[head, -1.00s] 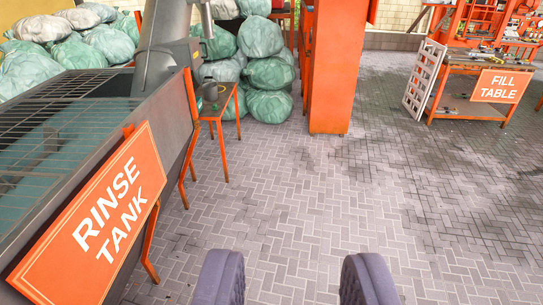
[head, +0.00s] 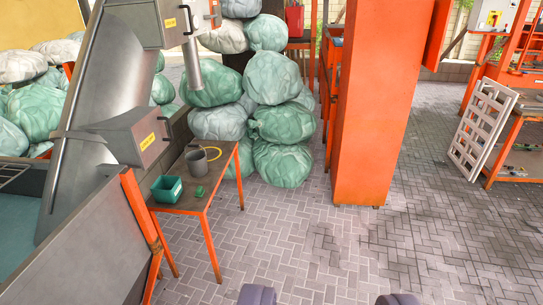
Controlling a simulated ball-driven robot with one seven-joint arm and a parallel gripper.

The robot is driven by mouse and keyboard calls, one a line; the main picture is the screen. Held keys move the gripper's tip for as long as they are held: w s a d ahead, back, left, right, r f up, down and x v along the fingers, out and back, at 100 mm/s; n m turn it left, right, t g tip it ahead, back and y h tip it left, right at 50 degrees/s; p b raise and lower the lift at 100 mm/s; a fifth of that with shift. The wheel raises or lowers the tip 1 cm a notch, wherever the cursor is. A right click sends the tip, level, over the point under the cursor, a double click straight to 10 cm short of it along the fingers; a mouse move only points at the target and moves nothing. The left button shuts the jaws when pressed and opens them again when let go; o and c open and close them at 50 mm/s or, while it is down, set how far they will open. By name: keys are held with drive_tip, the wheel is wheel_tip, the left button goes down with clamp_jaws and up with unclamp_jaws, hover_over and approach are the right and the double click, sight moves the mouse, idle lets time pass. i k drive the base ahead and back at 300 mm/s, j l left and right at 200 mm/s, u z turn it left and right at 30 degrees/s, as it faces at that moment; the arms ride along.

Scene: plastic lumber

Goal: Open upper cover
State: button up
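My gripper (head: 328,297) shows at the bottom edge, two dark padded fingers set wide apart with nothing between them. An upper grey box (head: 150,22) with a yellow label and a handle on its right side is fixed high on the sloped metal chute (head: 95,110). A lower, similar grey box (head: 133,137) with a yellow label and handle sits further down, above the small table. The front faces of both look closed. Which part is the task's upper cover is not certain. My gripper is well short of both boxes and touches neither.
A small orange-legged table (head: 190,185) holds a green bin (head: 167,189), a grey mug (head: 197,163) and a small green item. Green sacks (head: 283,162) are piled behind it. An orange post (head: 375,100) stands right of centre. The paved floor (head: 300,235) ahead is clear.

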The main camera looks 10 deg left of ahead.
sight(174, 33)
drive_tip(key=i, duration=2.65)
drive_tip(key=i+u, duration=0.25)
drive_tip(key=i, duration=0.2)
drive_tip(key=i+l+u, duration=0.25)
drive_tip(key=i, duration=0.15)
drive_tip(key=i+l+u, duration=0.2)
drive_tip(key=i, duration=0.25)
